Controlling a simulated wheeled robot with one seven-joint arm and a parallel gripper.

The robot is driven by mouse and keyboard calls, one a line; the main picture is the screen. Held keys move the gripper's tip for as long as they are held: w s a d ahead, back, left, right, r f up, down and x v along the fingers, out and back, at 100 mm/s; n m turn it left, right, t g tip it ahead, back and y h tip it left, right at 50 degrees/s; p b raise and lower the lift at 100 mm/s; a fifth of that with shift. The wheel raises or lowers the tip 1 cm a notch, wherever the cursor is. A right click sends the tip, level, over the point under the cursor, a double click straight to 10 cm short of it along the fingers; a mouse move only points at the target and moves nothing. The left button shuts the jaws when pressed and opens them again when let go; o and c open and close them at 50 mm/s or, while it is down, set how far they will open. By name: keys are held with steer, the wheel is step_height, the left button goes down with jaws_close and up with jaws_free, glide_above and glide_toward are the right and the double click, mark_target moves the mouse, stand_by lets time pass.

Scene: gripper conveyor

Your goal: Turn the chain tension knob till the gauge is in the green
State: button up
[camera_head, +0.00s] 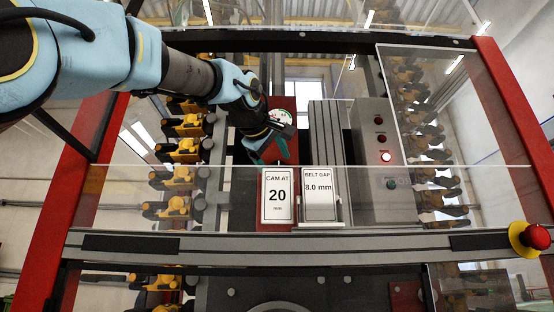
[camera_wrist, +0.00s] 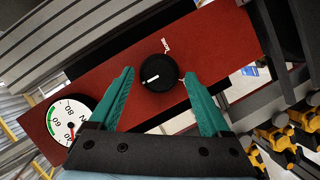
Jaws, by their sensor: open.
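The black knob (camera_wrist: 158,73) with a white pointer line sits on a red panel (camera_wrist: 215,45) in the wrist view. Its pointer line points toward the lower left of the picture. My gripper (camera_wrist: 159,76) is open, its two green fingers on either side of the knob in the picture, with gaps; whether they reach its depth I cannot tell. The round white gauge (camera_wrist: 70,117) lies to the left, with a green arc on its rim; its lower part is partly covered by my gripper and the needle's reading is unclear. In the head view my gripper (camera_head: 277,150) hides the knob; the gauge (camera_head: 281,117) shows beside it.
Signs reading "CAM AT 20" (camera_head: 277,196) and "BELT GAP 8.0 mm" (camera_head: 318,194) stand in front. A grey box (camera_head: 379,170) with a lit red lamp is right. Chains of yellow-black grippers (camera_head: 180,150) run at left. A red stop button (camera_head: 537,237) is at far right.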

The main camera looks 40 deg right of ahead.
steer(key=shift+w+d+f, duration=0.15)
steer(key=shift+w+d, duration=0.15)
steer(key=shift+d, duration=0.2)
jaws_close()
stand_by(0.4)
